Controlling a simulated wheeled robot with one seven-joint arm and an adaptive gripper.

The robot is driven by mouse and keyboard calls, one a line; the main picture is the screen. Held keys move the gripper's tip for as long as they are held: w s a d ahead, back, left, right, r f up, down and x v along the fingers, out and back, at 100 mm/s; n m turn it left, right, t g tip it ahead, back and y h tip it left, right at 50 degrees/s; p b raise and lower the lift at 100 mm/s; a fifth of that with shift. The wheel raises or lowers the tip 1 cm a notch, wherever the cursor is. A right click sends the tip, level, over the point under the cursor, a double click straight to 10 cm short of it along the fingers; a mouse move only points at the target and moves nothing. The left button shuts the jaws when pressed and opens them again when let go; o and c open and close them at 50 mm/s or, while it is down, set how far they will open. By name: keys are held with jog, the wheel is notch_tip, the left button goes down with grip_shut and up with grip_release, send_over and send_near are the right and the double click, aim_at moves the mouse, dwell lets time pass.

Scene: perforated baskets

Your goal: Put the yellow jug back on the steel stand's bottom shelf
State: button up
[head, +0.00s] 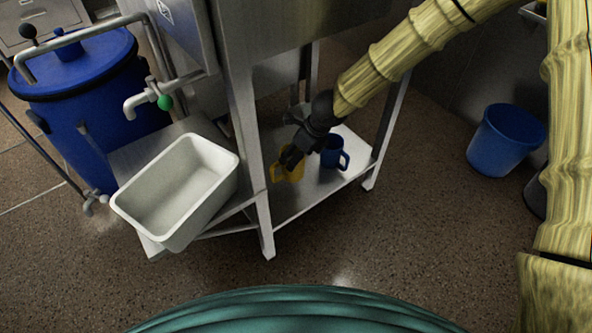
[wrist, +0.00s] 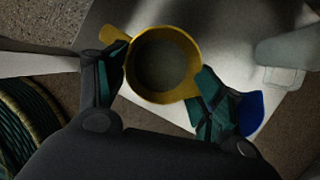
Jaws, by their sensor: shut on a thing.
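The yellow jug (head: 293,174) is at the left part of the steel stand's bottom shelf (head: 312,193) in the head view. My gripper (head: 289,158) reaches down into the stand and is shut on the jug, partly hiding it. In the wrist view the jug (wrist: 162,64) is seen from above, upright and open-topped, with a finger on each side of it. The shelf (wrist: 222,28) is beneath it. I cannot tell whether the jug's base touches the shelf.
A blue jug (head: 333,153) stands on the same shelf, just right of my gripper. Stand legs (head: 262,222) border the shelf. A white basin (head: 178,187) is at the left, with a blue barrel (head: 78,85) behind it. A blue bucket (head: 506,140) is on the floor at right.

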jog(key=shift+f+b, duration=1.55)
jog(key=shift+f, duration=0.8)
jog(key=shift+f, duration=0.2)
jog(key=o, duration=1.8)
jog(key=shift+r+p, duration=0.3)
jog(key=shift+r, duration=0.25)
jog(key=p+v, duration=0.6)
jog(key=v, duration=0.5)
jog(key=shift+p, duration=0.35)
jog(key=shift+s+d+r, duration=0.1)
